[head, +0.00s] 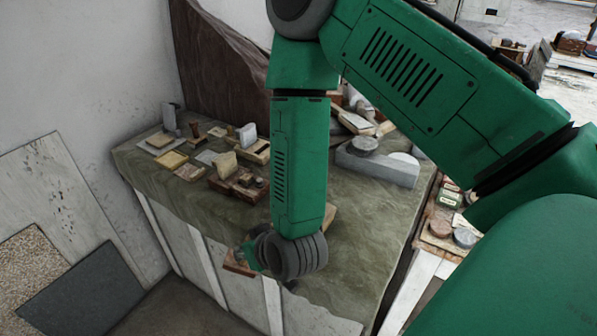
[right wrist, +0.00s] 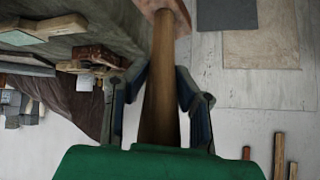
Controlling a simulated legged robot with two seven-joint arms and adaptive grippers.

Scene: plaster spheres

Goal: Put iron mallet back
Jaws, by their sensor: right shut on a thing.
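My right gripper (right wrist: 169,84) is shut on a long wooden handle (right wrist: 163,45) in the right wrist view. A reddish-brown end piece (right wrist: 150,6) shows at the handle's far end, cut off by the picture edge; I cannot tell whether it is iron. In the head view my right gripper (head: 256,257) is at the front edge of the stone-topped bench (head: 365,240), largely hidden by my wrist. A small brown part (head: 236,268) shows beside it, probably of the held tool. My left gripper is not in view.
Blocks, trays and small tools crowd the bench's back left, including a wooden rack (head: 238,182). A grey stone block (head: 376,166) carries a round disc. A side table (head: 440,240) stands right. Slabs (head: 85,290) lean on the left wall. The bench's front right is bare.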

